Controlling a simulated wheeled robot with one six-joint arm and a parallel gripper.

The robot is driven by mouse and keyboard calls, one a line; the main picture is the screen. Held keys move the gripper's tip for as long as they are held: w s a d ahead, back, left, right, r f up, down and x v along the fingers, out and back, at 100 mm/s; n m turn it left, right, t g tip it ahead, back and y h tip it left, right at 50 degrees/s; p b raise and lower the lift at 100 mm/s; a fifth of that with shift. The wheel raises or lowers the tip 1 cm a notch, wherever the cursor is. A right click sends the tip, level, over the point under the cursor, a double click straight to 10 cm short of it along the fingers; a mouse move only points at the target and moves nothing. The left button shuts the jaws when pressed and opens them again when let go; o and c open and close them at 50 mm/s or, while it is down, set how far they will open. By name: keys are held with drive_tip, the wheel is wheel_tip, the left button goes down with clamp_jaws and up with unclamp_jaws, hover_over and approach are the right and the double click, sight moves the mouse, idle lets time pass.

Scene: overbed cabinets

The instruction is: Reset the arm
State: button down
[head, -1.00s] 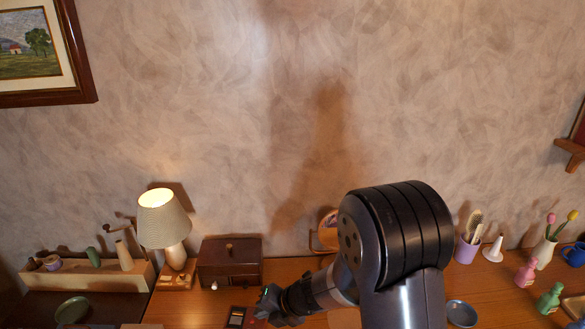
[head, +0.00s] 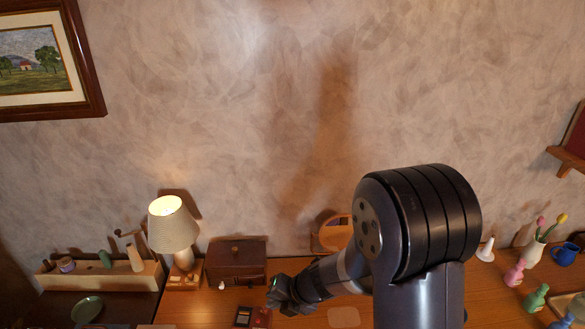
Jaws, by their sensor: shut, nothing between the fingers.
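My arm (head: 420,235) rises in the lower right of the head view and bends over to the left. My gripper (head: 277,300) is at its left end, low over the wooden surface, in front of the small brown chest. The fingers look together and I see nothing held between them. The fingertips are small and dark here, and part of the arm's own links hides the surface behind them.
A lit lamp (head: 173,228) and a brown chest (head: 236,260) stand left of the gripper. A wooden box (head: 100,277) is further left. Bottles (head: 535,299) and a tulip vase (head: 530,251) stand at right.

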drive_tip(key=b+x, duration=0.1)
drive_tip(key=x, duration=0.2)
drive_tip(key=d+b+x, duration=0.1)
drive_tip(key=x, duration=0.2)
drive_tip(key=f+b+x, duration=0.1)
drive_tip(key=b+x, duration=0.1)
drive_tip(key=shift+s+f, duration=0.1)
drive_tip(key=shift+f, duration=0.3)
drive_tip(key=shift+d+b, duration=0.25)
drive_tip(key=shift+b, duration=0.1)
drive_tip(key=shift+f+y+b, duration=0.1)
drive_tip(key=shift+y+b, duration=0.2)
drive_tip(key=shift+b, duration=0.55)
drive_tip(key=s+d+r+y+b, duration=0.2)
drive_tip(key=d+y+b, duration=0.1)
drive_tip(key=d+b, duration=0.7)
drive_tip(key=b, duration=0.2)
drive_tip(key=shift+s+t+y+b, duration=0.3)
drive_tip(key=shift+s+b, duration=0.05)
drive_tip(key=shift+r, duration=0.1)
